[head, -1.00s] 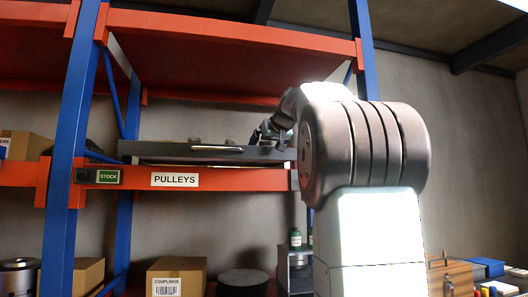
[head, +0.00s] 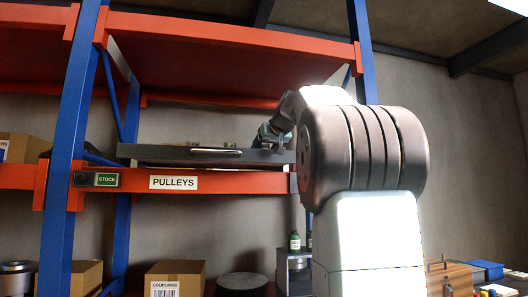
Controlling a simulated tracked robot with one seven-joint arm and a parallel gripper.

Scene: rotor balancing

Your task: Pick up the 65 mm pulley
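The 65 mm pulley cannot be made out. A grey drawer or tray (head: 180,153) with a light bar handle sits on the orange shelf beam labelled PULLEYS (head: 173,183), and its front hides what lies inside. My arm reaches over the right end of this drawer. The end of my arm with my gripper (head: 267,141) shows small and dark just above the drawer's front edge. Its fingertips are hidden or too small to see, so I cannot tell whether it is open or holds anything.
A blue rack upright (head: 70,150) stands left of the drawer, and an orange shelf (head: 220,55) spans above it. A wooden box (head: 450,278) is at lower right.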

